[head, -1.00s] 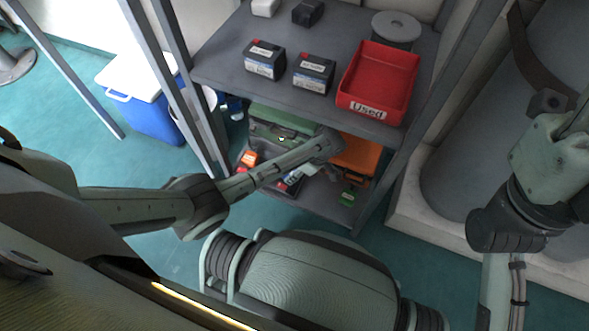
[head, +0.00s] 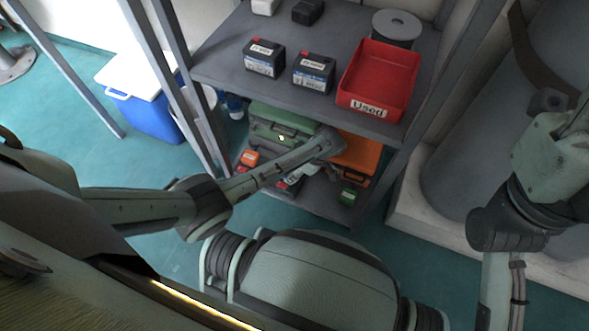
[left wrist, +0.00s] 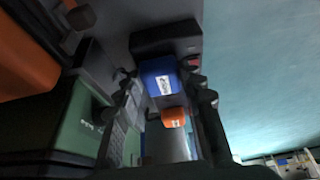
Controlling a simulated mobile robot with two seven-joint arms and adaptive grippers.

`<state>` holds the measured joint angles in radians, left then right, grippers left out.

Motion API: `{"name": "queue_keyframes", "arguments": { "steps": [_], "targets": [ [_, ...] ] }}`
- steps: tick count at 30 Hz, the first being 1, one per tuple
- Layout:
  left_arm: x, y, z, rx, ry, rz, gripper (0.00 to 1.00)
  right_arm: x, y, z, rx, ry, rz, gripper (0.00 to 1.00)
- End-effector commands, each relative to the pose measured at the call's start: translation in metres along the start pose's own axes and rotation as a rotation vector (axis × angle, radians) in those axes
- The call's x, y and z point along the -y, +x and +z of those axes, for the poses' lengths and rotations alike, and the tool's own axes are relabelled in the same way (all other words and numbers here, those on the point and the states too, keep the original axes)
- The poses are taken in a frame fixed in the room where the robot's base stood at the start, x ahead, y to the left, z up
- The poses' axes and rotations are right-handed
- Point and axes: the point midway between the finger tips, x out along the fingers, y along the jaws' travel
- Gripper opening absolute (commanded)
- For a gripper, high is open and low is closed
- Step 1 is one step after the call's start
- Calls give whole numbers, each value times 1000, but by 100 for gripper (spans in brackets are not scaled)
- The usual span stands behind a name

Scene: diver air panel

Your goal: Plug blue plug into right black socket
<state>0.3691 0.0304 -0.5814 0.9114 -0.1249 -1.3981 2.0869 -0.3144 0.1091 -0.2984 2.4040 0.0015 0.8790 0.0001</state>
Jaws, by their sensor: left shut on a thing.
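The blue plug (left wrist: 158,84), a block with a white label, is between the fingers of my left gripper (left wrist: 167,92) in the left wrist view. That gripper is shut on it. A dark block (left wrist: 165,38) lies just beyond the plug; I cannot tell whether it is the right black socket or whether the plug touches it. In the head view my left gripper (head: 312,167) is low at the lower shelf, mostly hidden by its own arm, and the plug is not clear. My right arm is at the right edge, its gripper out of view.
An orange block (head: 249,158), a green case (head: 280,128), an orange case (head: 355,153) and a small green block (head: 348,197) are on the lower shelf. The upper shelf (head: 225,65) holds dark batteries and a red tray (head: 378,80) marked "Used". A post stands on each side.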

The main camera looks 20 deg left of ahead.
Motion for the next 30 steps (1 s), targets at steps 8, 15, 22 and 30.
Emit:
{"name": "queue_keyframes", "arguments": {
  "steps": [8,15,22,30],
  "targets": [
    [0,1,1,2,0,0,4,0,0,0,0,0,0,40],
    [1,3,2,3,0,0,41,0,-1,0,0,0,0,40],
    [0,3,2,2,0,0,63,0,-1,0,0,0,0,40],
    [0,0,2,2,0,1,63,0,-2,1,5,0,-2,40]
  ]
}}
